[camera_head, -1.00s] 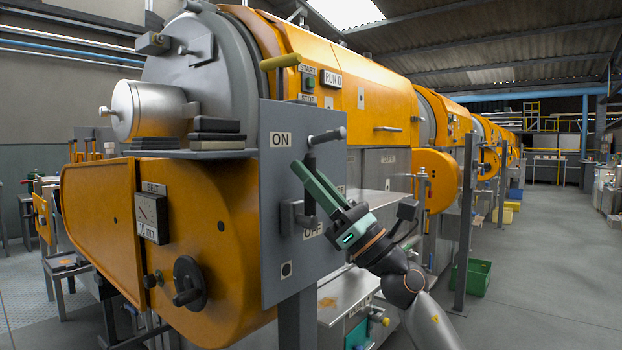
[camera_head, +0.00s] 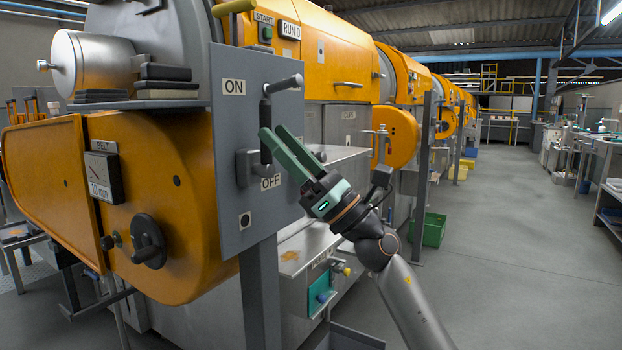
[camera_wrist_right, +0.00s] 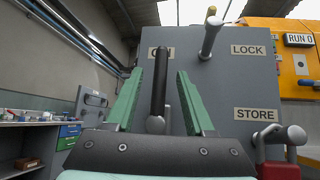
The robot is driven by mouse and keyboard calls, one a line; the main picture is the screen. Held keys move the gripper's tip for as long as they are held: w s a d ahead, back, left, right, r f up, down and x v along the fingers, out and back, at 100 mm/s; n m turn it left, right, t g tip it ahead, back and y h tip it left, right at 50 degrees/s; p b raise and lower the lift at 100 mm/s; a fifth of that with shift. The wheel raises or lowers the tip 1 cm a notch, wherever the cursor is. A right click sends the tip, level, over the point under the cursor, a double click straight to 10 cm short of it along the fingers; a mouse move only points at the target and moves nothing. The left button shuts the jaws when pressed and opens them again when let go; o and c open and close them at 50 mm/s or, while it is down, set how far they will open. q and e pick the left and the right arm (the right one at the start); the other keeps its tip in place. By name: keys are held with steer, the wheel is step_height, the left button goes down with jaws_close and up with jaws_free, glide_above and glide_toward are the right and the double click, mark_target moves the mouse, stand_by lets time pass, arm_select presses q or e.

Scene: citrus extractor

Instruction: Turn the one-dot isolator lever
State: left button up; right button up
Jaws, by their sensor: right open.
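The isolator lever with a dark grip (camera_head: 266,143) stands upright on the grey panel (camera_head: 228,190), between its ON label (camera_head: 234,87) and OFF label (camera_head: 270,182). A square plate with one dot (camera_head: 244,221) is low on the panel. My right gripper (camera_head: 274,132) is open at the lever, coming from the lower right. In the right wrist view the dark grip (camera_wrist_right: 160,80) stands between the two green fingers (camera_wrist_right: 160,98), with gaps on both sides. The lower panel there is hidden by my gripper. My left gripper is out of view.
The wrist view shows a yellow-tipped peg (camera_wrist_right: 210,35) by LOCK and a red block (camera_wrist_right: 279,169) below STORE. A black knob (camera_head: 148,240) is left of the panel.

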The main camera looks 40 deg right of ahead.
steer(key=b+v, duration=0.1)
steer(key=v, duration=0.7)
steer(key=shift+s+f, duration=0.15)
steer(key=shift+s, duration=0.05)
steer(key=shift+d, duration=0.1)
